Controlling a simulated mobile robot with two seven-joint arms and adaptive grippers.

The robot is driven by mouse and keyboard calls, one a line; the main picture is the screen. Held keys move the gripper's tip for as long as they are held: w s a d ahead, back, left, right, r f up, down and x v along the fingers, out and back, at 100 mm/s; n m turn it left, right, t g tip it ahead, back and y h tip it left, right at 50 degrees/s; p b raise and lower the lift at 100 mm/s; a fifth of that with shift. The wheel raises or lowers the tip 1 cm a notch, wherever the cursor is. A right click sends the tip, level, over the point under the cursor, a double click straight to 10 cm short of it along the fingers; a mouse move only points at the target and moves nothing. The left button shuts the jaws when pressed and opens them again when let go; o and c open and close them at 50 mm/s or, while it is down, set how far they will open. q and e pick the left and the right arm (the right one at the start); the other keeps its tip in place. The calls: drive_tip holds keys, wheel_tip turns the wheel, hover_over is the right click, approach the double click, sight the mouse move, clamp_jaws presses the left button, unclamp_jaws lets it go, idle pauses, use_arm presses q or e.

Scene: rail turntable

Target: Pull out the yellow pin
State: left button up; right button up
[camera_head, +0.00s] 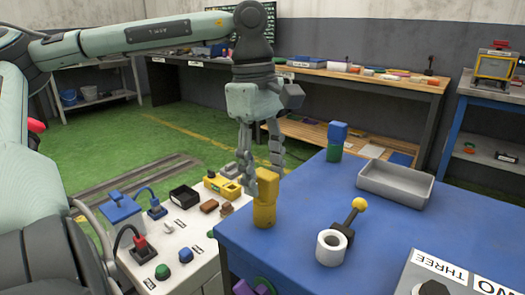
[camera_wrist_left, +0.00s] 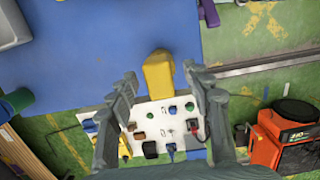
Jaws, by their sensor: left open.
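A yellow upright piece, which looks like the yellow pin (camera_head: 268,184), stands at the near left edge of the blue table (camera_head: 315,205). Its upper part is brighter yellow than the rounder lower part. In the left wrist view the yellow pin (camera_wrist_left: 158,72) lies just ahead of and between the fingertips. My left gripper (camera_head: 262,180) points down over it, fingers apart, with the tips around its upper part. Whether they touch it I cannot tell. The left gripper's spread fingers also show in the wrist view (camera_wrist_left: 159,77). My right gripper is not seen.
On the blue table are a grey tray (camera_head: 396,184), a blue-and-green piece (camera_head: 336,142), a white ring (camera_head: 331,248) and a black lever with a yellow knob (camera_head: 360,204). A white panel (camera_head: 185,240) with switches and plugs stands left of the table.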

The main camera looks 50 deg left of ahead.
use_arm(q)
drive_tip(key=shift+d+f, duration=0.1)
drive_tip(key=shift+f, duration=0.3)
drive_tip(key=shift+c, duration=0.6)
clamp_jaws()
